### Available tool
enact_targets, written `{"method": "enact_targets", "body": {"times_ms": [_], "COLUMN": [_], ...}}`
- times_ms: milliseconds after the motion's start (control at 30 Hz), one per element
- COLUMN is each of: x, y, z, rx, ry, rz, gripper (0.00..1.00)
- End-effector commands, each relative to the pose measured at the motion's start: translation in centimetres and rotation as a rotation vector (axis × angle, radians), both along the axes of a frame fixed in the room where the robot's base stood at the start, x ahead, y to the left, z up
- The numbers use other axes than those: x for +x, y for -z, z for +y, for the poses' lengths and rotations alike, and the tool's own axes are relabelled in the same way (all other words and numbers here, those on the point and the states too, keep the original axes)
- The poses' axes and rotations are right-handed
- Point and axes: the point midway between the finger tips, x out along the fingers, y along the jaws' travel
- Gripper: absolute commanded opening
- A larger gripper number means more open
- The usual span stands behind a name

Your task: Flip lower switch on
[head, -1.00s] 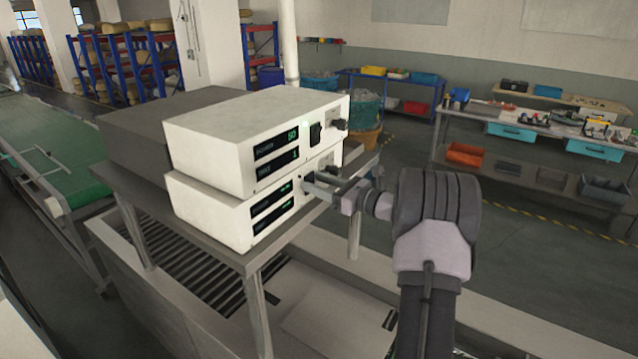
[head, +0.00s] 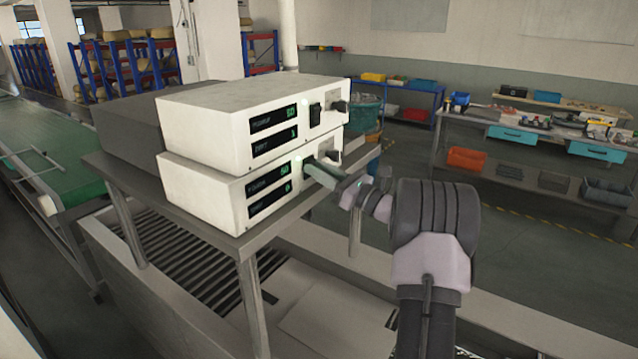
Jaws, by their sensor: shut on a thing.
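Two white control boxes are stacked on a metal stand. The lower box (head: 215,208) has lit green digits on its two dark displays (head: 269,189). A small light glows on its front, just left of my fingertips. Its switch is hidden behind my gripper (head: 309,167), which is shut on it at the front panel, reaching in from the right. A knob (head: 331,152) on the lower box is partly visible beside the fingers. The upper box (head: 225,115) has lit displays, a black rocker switch (head: 315,115) and a dark knob (head: 341,106).
The stand's top (head: 226,241) extends a little in front of the boxes, above a tank with a slatted rack (head: 195,285). A green conveyor (head: 75,180) runs at the left. A workbench (head: 500,126) stands at the back right.

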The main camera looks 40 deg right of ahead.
Motion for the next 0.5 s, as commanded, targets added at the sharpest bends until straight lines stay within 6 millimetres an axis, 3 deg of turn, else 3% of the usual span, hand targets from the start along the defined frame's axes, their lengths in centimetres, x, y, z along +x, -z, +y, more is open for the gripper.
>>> {"method": "enact_targets", "body": {"times_ms": [267,300,400,500], "x": [-0.01,-0.01,-0.01,-0.01], "y": [-0.05,-0.05,-0.04,-0.03], "z": [0.02,0.02,0.01,0.01], "rx": [0.001,0.000,0.000,0.000], "ry": [0.000,0.000,0.000,0.000], "rz": [-0.002,-0.001,-0.001,-0.001], "gripper": [0.00,0.29,0.47,0.47]}}
